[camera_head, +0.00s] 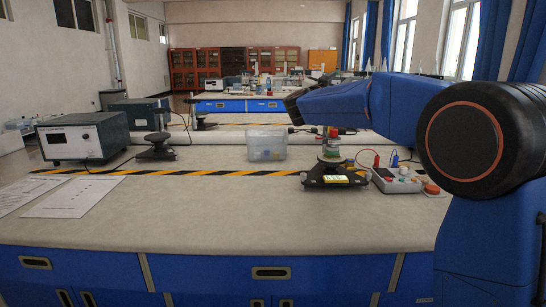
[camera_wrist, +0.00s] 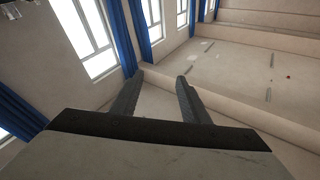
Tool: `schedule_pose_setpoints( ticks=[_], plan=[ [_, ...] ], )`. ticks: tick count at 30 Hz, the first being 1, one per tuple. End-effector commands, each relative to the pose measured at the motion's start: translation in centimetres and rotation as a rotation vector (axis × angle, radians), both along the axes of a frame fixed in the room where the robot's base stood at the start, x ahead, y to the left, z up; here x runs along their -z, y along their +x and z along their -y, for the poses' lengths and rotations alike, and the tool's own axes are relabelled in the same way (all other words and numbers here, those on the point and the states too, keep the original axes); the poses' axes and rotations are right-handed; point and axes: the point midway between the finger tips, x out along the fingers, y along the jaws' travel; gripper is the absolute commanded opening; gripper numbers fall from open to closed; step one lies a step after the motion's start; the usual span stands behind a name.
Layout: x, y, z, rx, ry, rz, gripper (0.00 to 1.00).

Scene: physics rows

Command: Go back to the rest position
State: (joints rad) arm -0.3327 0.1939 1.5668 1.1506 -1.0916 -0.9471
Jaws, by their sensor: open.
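My gripper (camera_wrist: 157,84) shows in the wrist view with its two dark fingers apart and nothing between them. The wrist view faces windows, blue curtains and bare stepped surfaces, with no bench object near the fingers. In the head view my blue arm reaches in from the right and extends leftward above the bench. The gripper itself cannot be made out there.
The bench (camera_head: 230,215) has a clear front. On it stand a power meter box (camera_head: 84,138), a black stand (camera_head: 156,146), a clear bin (camera_head: 267,143), a black-based device (camera_head: 334,175) with stacked parts, and a control box (camera_head: 396,179). Papers (camera_head: 72,196) lie at left.

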Motion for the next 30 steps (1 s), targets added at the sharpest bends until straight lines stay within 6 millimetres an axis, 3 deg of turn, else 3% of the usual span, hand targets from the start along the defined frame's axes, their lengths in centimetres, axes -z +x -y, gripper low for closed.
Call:
schedule_pose_setpoints(
  ticks=[3,7,14,23,30],
  plan=[
    [-1.3,-1.7,0.0,-0.143,-0.021,-0.008,0.42],
    [-1.5,-3.9,-0.7,-0.299,-0.04,-0.042,0.42],
    [1.1,-9.2,-2.2,-0.544,-0.058,-0.169,0.42],
    [9.3,-19.3,-3.2,-0.775,-0.044,-0.444,0.42],
    [18.7,-29.5,-2.2,-0.86,0.005,-0.733,0.42]
  ],
)
